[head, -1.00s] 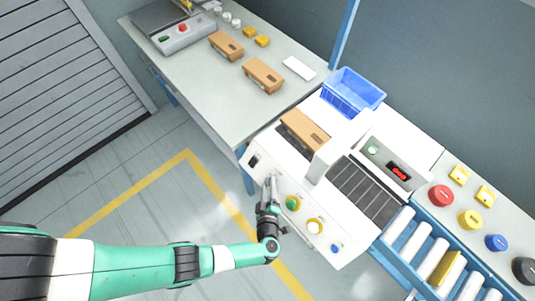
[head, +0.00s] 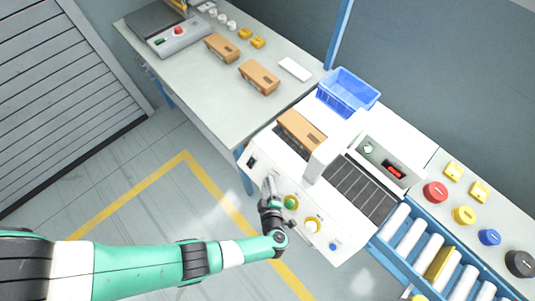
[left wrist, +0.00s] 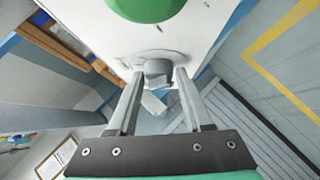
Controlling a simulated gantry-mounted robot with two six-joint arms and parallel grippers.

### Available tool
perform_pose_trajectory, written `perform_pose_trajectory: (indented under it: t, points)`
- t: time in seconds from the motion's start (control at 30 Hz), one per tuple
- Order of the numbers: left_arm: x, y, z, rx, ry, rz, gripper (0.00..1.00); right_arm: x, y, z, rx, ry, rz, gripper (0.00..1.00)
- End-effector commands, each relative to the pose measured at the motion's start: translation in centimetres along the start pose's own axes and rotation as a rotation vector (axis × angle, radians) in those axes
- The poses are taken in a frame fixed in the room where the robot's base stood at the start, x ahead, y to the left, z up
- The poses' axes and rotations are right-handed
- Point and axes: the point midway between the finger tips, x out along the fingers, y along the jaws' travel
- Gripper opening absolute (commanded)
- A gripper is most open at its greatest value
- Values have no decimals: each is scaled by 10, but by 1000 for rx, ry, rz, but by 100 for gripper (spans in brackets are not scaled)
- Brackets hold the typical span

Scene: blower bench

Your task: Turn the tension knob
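A small grey knob (left wrist: 158,70), which I take for the tension knob, sticks out of the white front panel in the left wrist view. My left gripper (left wrist: 160,76) has one finger on each side of it, with a gap that seems to show on both sides. I cannot tell whether the fingers overlap the knob in depth. In the head view my left gripper (head: 269,182) is at the white machine's (head: 335,213) front panel and hides the knob. My right gripper is not in view.
A green button (head: 291,202) sits close beside the gripper, followed by a yellow-ringed white button (head: 312,226) and a blue button (head: 333,246). A black switch (head: 252,161) is on the other side. A brown box (head: 302,129) rests on the machine. The floor in front is clear.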

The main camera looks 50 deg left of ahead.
Motion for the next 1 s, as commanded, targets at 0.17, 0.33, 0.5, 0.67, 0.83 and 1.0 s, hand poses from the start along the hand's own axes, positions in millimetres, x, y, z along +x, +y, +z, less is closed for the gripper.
perform_pose_trajectory:
  t: [0.17, 0.33, 0.5, 0.67, 0.83, 1.0]
  points:
    - [0, 0, 0, 2, 1, 1, 75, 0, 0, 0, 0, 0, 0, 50]
    - [0, 0, 0, 2, 1, 1, 75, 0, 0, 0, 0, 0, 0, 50]
    - [-10, 2, 0, 3, -2, 3, 75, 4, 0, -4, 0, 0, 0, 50]
    - [-42, 4, -1, 3, -5, 5, 75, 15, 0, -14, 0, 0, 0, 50]
    - [-83, 3, 0, 5, -5, 4, 75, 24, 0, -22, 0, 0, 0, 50]
    - [-110, 1, 0, 2, -2, 2, 75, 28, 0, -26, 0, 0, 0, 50]
